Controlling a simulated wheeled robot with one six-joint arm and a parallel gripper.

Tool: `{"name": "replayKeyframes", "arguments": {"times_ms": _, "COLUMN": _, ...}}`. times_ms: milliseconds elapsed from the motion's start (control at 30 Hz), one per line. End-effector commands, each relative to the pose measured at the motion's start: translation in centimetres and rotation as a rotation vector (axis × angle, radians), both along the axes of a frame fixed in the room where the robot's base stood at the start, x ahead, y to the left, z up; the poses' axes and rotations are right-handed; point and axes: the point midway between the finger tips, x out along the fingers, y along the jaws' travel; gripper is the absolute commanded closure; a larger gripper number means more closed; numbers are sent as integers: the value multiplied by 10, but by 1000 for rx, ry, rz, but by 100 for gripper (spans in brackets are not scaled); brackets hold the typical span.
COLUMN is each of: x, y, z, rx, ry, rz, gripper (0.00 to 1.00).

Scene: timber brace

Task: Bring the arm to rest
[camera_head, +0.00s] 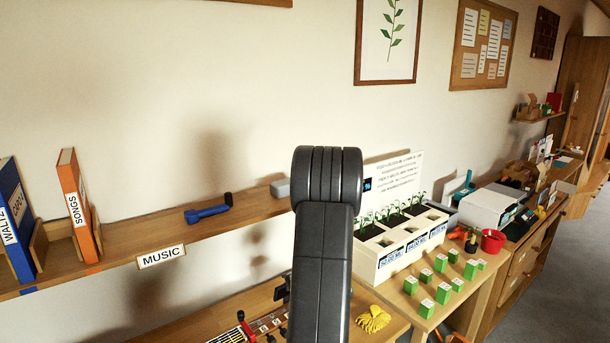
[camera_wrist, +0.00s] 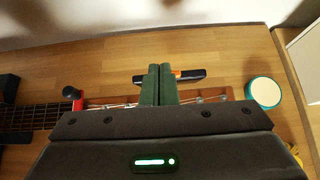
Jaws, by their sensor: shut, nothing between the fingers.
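My gripper (camera_wrist: 159,84) shows in the wrist view, with its two dark green fingers together and nothing between them. It points toward a wooden surface (camera_wrist: 215,57). A dark bar with orange marks (camera_wrist: 190,75) lies on that surface beyond the fingertips, partly hidden by them. In the head view my dark arm stands up in the middle of the picture, and my gripper is not visible there.
A shelf (camera_head: 140,255) holds a blue binder (camera_head: 14,215), an orange binder (camera_head: 78,205) and a blue tool (camera_head: 208,212). A stringed instrument (camera_wrist: 35,116) lies left of my gripper. A white planter (camera_head: 375,262) and several green boxes (camera_head: 443,293) stand right of my arm.

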Motion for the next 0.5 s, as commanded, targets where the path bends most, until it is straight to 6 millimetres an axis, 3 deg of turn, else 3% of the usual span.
{"name": "replayKeyframes", "arguments": {"times_ms": 33, "x": 1, "y": 1, "z": -13, "rx": 0, "ry": 1, "rz": -1, "gripper": 100}}
{"name": "replayKeyframes", "arguments": {"times_ms": 133, "x": 0, "y": 0, "z": -26, "rx": 2, "ry": 1, "rz": -2, "gripper": 100}}
{"name": "replayKeyframes", "arguments": {"times_ms": 267, "x": -21, "y": -16, "z": -32, "rx": 3, "ry": 4, "rz": -6, "gripper": 100}}
{"name": "replayKeyframes", "arguments": {"times_ms": 500, "x": -49, "y": -35, "z": -66, "rx": 4, "ry": 7, "rz": -5, "gripper": 100}}
